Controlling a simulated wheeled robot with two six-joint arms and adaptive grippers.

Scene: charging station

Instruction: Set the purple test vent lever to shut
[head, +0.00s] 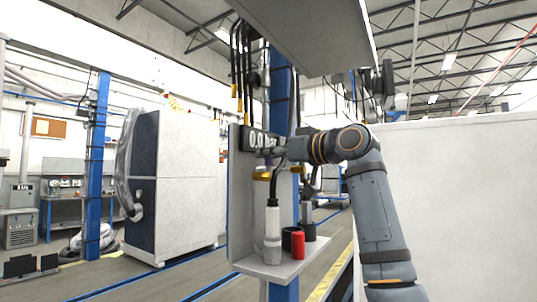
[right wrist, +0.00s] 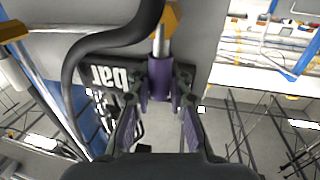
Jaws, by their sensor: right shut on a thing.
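The purple test vent lever (right wrist: 160,80) shows in the right wrist view as a purple sleeve on a metal rod, with a brass-coloured fitting behind it. My right gripper (right wrist: 160,100) is shut on it, one finger on each side. In the head view my right gripper (head: 272,154) is at the panel, just under the black display (head: 262,139) that reads 0.0 bar. There the gripper mostly hides the lever. The display also shows in the right wrist view (right wrist: 108,78), with its lettering turned over. My left gripper is not in view.
Below the gripper, a grey shelf (head: 270,270) holds a white and grey cylinder (head: 272,225), a red cylinder (head: 298,245) and dark cups. A black hose (right wrist: 75,50) curves close beside the gripper. A blue post (head: 281,85) stands behind the panel. A grey overhang (head: 310,35) is above.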

